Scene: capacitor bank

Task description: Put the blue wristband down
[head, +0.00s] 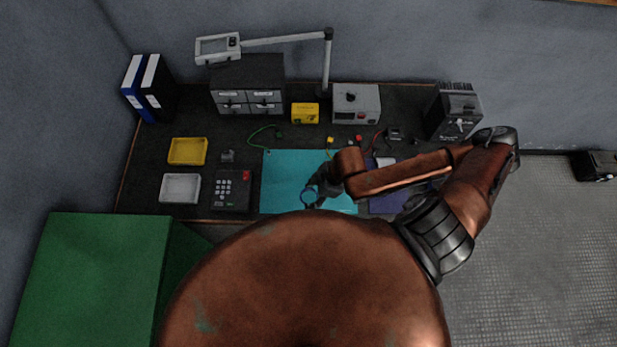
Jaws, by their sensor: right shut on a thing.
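The blue wristband (308,196) is a small blue ring over the turquoise mat (281,175) on the dark workbench. My right gripper (316,192) is shut on the wristband at its right side. I cannot tell whether the wristband touches the mat or hangs just above it. My right arm reaches in from the right and covers the mat's right part. My left gripper is not in view.
A yellow tray (188,151), a white tray (180,189) and a keypad box (232,190) stand left of the mat. A green cord (260,131) lies behind it. A lamp (327,65), drawers (248,84) and a grey instrument (356,103) stand at the back. The mat's left part is clear.

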